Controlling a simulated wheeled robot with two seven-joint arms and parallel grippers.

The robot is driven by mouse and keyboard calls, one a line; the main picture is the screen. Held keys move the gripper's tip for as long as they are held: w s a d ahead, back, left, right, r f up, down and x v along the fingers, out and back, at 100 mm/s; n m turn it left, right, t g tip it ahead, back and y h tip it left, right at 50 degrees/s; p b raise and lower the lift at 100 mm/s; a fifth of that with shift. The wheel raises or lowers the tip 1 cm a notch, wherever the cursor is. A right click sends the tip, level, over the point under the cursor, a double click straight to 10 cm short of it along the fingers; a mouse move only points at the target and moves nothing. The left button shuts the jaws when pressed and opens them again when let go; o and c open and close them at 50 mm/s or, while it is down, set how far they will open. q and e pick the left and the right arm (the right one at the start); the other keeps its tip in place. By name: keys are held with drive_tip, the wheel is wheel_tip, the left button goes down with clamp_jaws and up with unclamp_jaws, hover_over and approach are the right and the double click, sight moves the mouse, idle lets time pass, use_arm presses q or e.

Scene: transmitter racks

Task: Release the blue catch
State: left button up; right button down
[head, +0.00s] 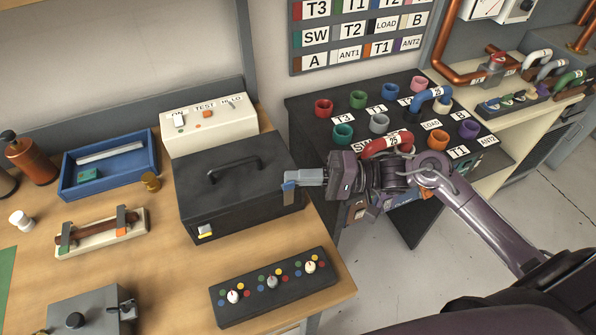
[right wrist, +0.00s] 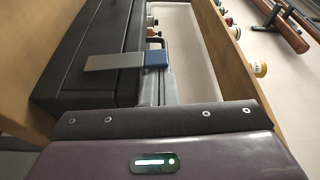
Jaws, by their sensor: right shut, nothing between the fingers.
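The black box (head: 235,190) with a handle on its lid stands on the wooden bench, its lid down. The blue catch (head: 289,184) is at the box's right side. In the right wrist view it is a flat grey bar with a blue end (right wrist: 156,58), sticking out from the box. My right gripper (head: 300,177) is shut and empty, its tips right at the blue end. In the right wrist view the fingers (right wrist: 160,88) lie just below the blue end; I cannot tell whether they touch it. My left gripper is not in view.
A yellow catch (head: 205,232) is on the box's front. A knob panel (head: 273,286) lies in front, and a cream switch unit (head: 208,128) stands behind. A dark rack with coloured sockets (head: 400,95) stands right, beyond a gap. A blue tray (head: 108,165) is at left.

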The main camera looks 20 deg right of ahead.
drive_tip(key=s+n, duration=0.1)
drive_tip(key=s+n+y, duration=0.1)
drive_tip(key=n, duration=0.1)
drive_tip(key=shift+s+f+n, duration=0.1)
drive_tip(key=shift+n, duration=0.2)
drive_tip(key=b+v, duration=0.1)
drive_tip(key=v, duration=0.7)
drive_tip(key=shift+b, duration=0.4)
